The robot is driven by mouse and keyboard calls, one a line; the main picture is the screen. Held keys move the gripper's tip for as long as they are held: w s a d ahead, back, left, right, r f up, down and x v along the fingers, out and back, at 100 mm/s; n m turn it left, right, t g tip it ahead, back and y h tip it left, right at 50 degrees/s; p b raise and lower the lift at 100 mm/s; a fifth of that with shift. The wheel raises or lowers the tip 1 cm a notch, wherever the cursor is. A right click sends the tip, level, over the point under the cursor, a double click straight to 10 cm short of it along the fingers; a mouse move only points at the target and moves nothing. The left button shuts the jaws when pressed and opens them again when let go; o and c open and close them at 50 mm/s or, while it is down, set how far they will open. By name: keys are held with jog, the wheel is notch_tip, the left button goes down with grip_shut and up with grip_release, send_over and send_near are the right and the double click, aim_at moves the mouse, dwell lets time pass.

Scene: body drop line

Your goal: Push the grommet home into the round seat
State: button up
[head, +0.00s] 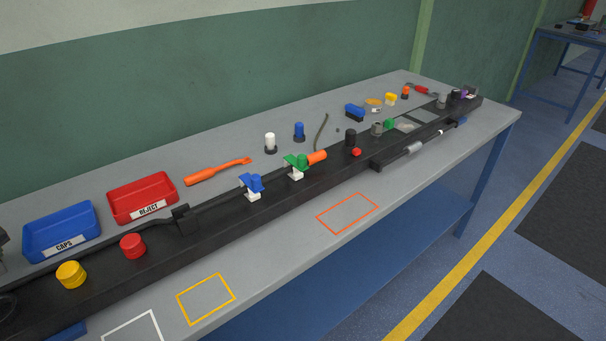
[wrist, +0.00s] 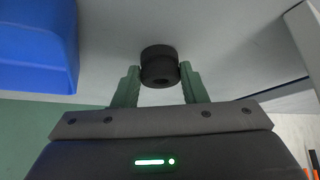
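In the wrist view my gripper (wrist: 159,82) has its two green fingers on either side of a black, round, stepped piece with a dark hole in its end, the grommet (wrist: 158,62). The fingers appear closed on its sides. Its far end is against a plain grey background, and I cannot tell whether it touches anything. In the head view the grommet cannot be made out; a dark shape is cut off at the left edge. A dark round ring (head: 8,306) shows at the lower left on the black rail; I cannot tell whether it is the round seat.
A blue CAPS tray (head: 61,230) and red REJECT tray (head: 142,197) stand behind the black rail (head: 215,219). Yellow (head: 71,274) and red (head: 132,246) round caps sit on the rail. A blue tray (wrist: 38,45) is close in the wrist view. The front strip has outlined empty squares.

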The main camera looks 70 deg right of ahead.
jog(key=o, duration=0.6)
jog(key=c, duration=0.7)
jog(key=shift+r+p, duration=1.95)
jog(key=shift+r, duration=1.55)
